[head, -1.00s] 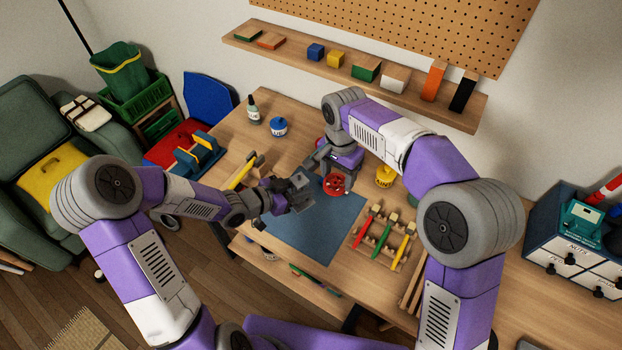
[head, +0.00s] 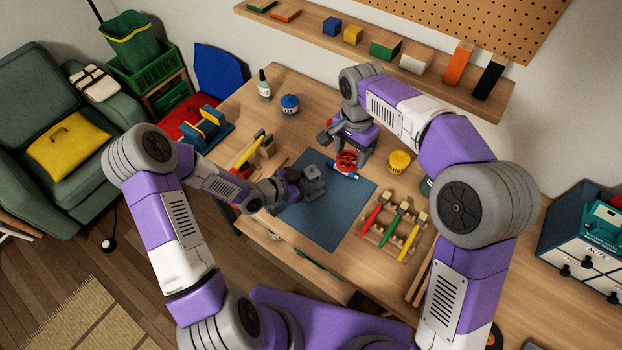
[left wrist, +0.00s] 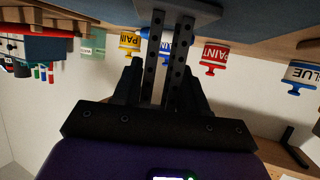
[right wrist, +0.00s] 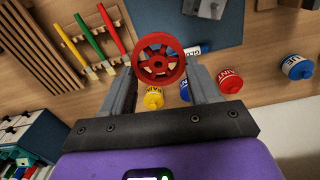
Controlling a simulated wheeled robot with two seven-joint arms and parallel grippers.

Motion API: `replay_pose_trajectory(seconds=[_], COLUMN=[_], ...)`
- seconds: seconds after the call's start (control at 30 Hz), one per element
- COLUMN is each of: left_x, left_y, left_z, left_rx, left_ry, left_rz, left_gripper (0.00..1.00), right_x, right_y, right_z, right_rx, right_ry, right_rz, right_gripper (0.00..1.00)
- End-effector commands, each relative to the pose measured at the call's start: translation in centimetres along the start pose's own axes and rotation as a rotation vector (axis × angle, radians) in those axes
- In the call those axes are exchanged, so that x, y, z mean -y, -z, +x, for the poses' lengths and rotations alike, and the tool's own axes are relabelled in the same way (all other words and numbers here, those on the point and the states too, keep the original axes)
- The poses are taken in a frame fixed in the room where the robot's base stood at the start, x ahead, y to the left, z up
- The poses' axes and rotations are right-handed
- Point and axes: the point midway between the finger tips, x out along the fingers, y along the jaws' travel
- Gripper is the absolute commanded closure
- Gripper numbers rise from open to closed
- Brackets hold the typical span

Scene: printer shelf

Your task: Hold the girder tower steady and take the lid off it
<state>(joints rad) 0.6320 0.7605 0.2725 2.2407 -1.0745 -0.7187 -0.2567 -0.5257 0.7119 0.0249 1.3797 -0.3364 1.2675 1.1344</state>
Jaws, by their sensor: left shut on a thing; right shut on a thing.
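The girder tower, grey with rows of holes, fills the top middle of the left wrist view (left wrist: 168,60). Its grey top shows in the head view (head: 313,184), over the blue mat. My left gripper (head: 300,186) is shut on the tower from the left. My right gripper (head: 346,156) is shut on the red lid (head: 346,163), which looks like a spoked wheel. The lid also shows between the fingers in the right wrist view (right wrist: 160,60). It is apart from the tower, to its upper right. The tower's grey block shows at the top there (right wrist: 206,8).
A blue and white tube (head: 342,172) lies by the mat's (head: 330,220) far edge. A yellow pot (head: 399,161), a blue pot (head: 290,105) and a bottle (head: 264,85) stand on the table. A rack with coloured-handled tools (head: 392,226) is at right. The near mat is clear.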

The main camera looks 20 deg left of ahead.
Motion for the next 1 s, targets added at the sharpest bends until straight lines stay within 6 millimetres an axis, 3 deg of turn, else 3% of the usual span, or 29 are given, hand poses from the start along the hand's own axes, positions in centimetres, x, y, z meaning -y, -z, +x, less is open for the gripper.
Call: replay_pose_trajectory(seconds=[0.33,0.37,0.53,0.9,1.0], left_x=[0.0,0.0,0.0,0.0,0.1], left_y=[-0.3,-0.4,-0.2,0.2,0.2], left_z=[0.2,0.2,0.1,-0.1,-1.5], left_rx=[-0.002,-0.001,-0.001,-0.001,0.000], left_ry=[0.000,0.000,0.000,0.000,0.004], left_rz=[0.002,0.001,0.001,0.001,0.001], left_gripper=[1.00,0.56,0.32,0.32,0.32], right_x=[0.0,0.0,0.0,0.0,0.0], right_y=[0.0,0.0,0.0,0.0,0.0], right_z=[0.5,0.5,0.3,-0.2,-0.3], right_rx=[0.000,0.000,0.000,0.000,0.000], right_ry=[0.000,0.000,0.000,0.000,0.000], right_rz=[0.000,0.000,0.000,0.000,0.000], right_gripper=[0.76,0.76,0.76,0.76,0.76])
